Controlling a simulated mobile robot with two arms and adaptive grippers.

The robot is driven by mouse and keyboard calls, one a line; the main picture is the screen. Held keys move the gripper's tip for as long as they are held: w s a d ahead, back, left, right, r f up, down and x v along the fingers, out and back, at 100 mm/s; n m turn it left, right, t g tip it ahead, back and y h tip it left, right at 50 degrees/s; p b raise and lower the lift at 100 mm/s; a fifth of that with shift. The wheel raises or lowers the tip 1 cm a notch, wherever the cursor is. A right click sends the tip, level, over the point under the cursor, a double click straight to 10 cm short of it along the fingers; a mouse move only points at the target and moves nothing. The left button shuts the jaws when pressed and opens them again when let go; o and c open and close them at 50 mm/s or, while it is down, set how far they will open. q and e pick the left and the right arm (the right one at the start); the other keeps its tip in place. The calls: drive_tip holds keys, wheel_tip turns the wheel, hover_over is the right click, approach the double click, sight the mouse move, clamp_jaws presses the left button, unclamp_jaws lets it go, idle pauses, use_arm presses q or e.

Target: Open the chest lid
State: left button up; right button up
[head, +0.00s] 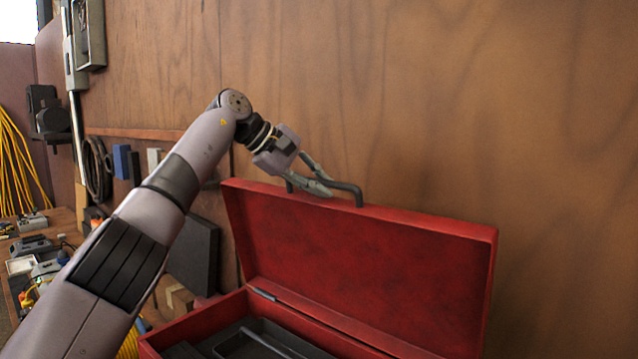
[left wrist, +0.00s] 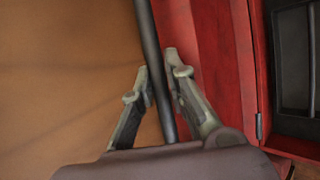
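The red chest (head: 205,322) is in the lower part of the head view. Its lid (head: 350,255) stands raised, roughly upright, with its inner face showing. A dark bar handle (head: 347,186) is on the lid's upper edge. My left gripper (head: 328,187) is at this handle, its fingers converging on the bar. In the left wrist view the handle (left wrist: 147,35) runs between the two fingers (left wrist: 157,62), which are close on either side of it. The lid (left wrist: 215,60) is to the right there. My right gripper is not in view.
Dark trays (head: 255,345) lie inside the open chest. A wooden wall (head: 450,100) rises close behind the lid. A dark panel (head: 195,255) leans left of the chest, and tools clutter the bench at far left. The space in front of the wall at right looks clear.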

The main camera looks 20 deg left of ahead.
use_arm(q)
drive_tip(key=shift+o, duration=0.2)
drive_tip(key=v, duration=1.1)
drive_tip(key=shift+s+a+r, duration=0.15)
drive_tip(key=shift+s+a, duration=0.1)
drive_tip(key=shift+a, duration=0.05)
